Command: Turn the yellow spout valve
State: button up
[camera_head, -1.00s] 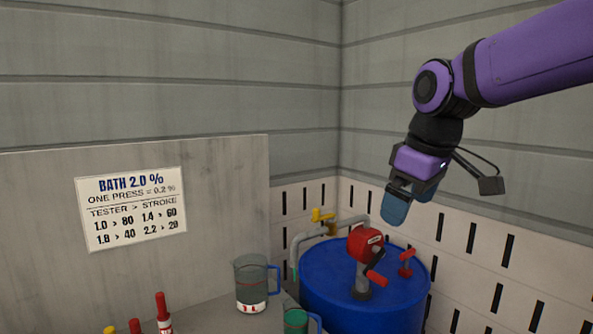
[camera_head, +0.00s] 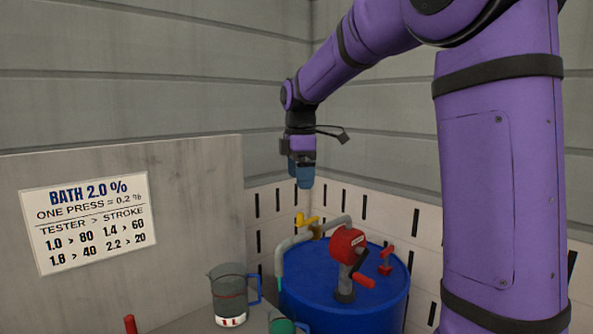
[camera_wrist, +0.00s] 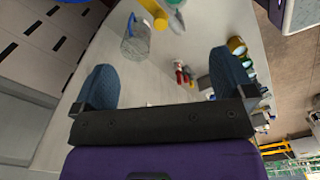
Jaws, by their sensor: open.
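The yellow spout valve (camera_head: 308,222) sits on the grey pipe (camera_head: 295,240) beside the blue drum (camera_head: 330,290), near the corner. My gripper (camera_head: 302,183) is empty and points down above the valve, with a gap between them in the picture. Its blue fingers are spread apart in the wrist view (camera_wrist: 165,78). A yellow part (camera_wrist: 154,10), which looks like the valve, shows at the top edge of that view, beyond the fingers and partly cut off.
A red pump head with a crank (camera_head: 347,246) and a red fitting (camera_head: 386,261) stand on the drum. A clear jug (camera_head: 228,292) and a green cup (camera_head: 282,326) are near the spout. A sign board (camera_head: 88,222) stands left. Walls close off the corner.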

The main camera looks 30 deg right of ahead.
aim_at(300, 213)
jog(key=shift+f, duration=5)
grip_shut()
jog(key=c, duration=1.7)
grip_release()
